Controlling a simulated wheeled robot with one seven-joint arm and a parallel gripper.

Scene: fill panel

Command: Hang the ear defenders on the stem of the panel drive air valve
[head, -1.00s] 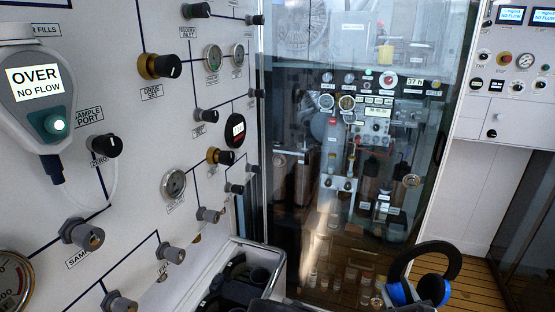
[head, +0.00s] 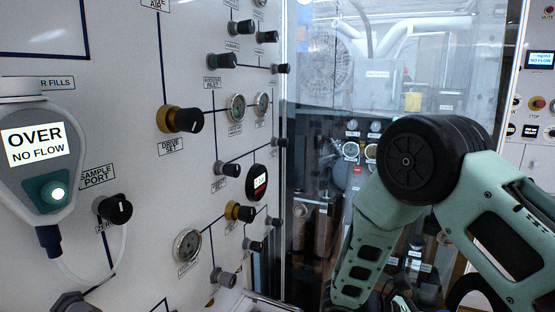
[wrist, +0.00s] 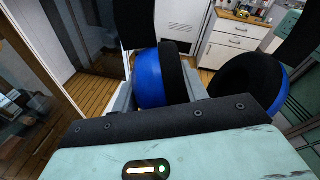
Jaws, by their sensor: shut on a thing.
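The ear defenders show in the wrist view as two blue and black ear cups, with black band parts above. My gripper (wrist: 160,85) is shut on the left ear cup (wrist: 150,78); the right ear cup (wrist: 248,82) hangs free beside the jaws. In the head view the ear defenders are at most partly seen at the bottom edge, where my arm hides much. A label ending in AIR (head: 156,4) is cut by the top edge of the head view; no valve stem shows beside it. The gold-collared DRIVE SET knob (head: 180,120) sits below that label.
The white panel (head: 110,140) on the left carries several protruding knobs and gauges. A gas monitor (head: 38,150) with a looping hose hangs at the far left. A glass partition (head: 320,90) stands behind my arm. The wrist view shows white drawers (wrist: 232,42) and wooden floor.

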